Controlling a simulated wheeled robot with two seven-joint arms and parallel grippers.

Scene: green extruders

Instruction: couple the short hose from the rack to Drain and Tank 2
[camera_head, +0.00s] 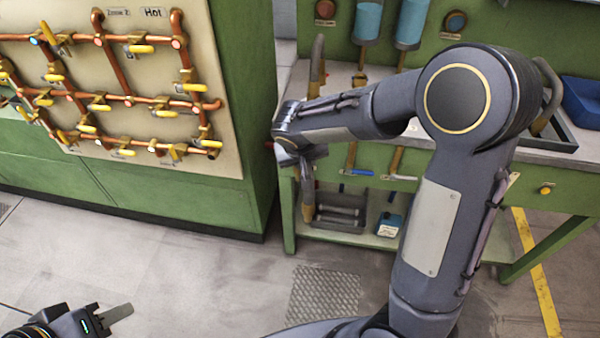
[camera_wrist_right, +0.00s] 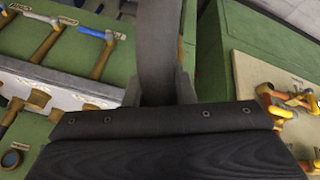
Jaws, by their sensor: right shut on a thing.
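My right gripper (camera_wrist_right: 160,95) is shut on a grey hose (camera_wrist_right: 158,45), which runs up out of the jaws in the right wrist view. In the head view my right arm hides most of this grip; a brass hose end (camera_head: 308,211) hangs below the wrist, before the bench. Brass stubs with a blue-handled valve (camera_head: 356,172) and a white-handled valve (camera_head: 402,177) are on the bench front. Their small labels are unreadable, so I cannot tell which is Drain or Tank 2. My left gripper (camera_head: 112,316) is low at bottom left, away from everything; its finger gap is not clear.
A copper pipe panel (camera_head: 226,150) with yellow valves stands at left. On the bench, a dark tray (camera_head: 562,145) holds another curved grey hose (camera_head: 550,80), beside a blue bin (camera_head: 582,100). A grey crate (camera_head: 345,222) and a blue-white container (camera_head: 389,226) are on the lower shelf.

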